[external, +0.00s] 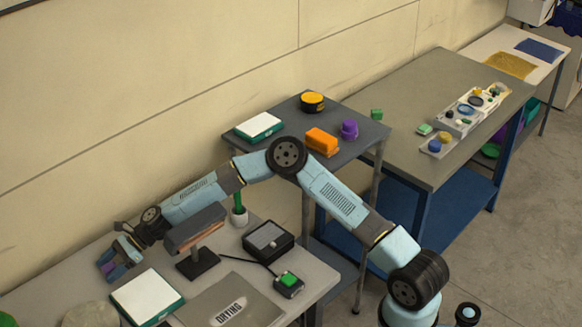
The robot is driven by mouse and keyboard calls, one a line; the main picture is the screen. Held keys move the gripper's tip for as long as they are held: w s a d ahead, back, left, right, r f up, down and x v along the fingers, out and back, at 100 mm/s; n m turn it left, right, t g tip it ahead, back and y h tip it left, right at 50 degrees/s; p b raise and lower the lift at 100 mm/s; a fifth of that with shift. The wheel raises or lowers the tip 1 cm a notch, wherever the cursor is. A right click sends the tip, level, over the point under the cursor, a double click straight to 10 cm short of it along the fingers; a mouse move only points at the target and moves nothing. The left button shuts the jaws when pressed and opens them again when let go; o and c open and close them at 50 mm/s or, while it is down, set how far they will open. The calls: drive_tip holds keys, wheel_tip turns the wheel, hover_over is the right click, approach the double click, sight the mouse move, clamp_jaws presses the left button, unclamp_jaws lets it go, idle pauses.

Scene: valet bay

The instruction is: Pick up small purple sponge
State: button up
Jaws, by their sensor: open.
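My gripper (113,262) reaches down over the table's left side.
A dark stand (199,262) with a brown bar, a white-topped green box (146,297) and a mat marked DRYING (232,304) lie right of my gripper.

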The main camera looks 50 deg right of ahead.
drive_tip(key=c, duration=1)
drive_tip(key=shift+c, duration=0.2)
drive_tip(key=shift+r, duration=0.1)
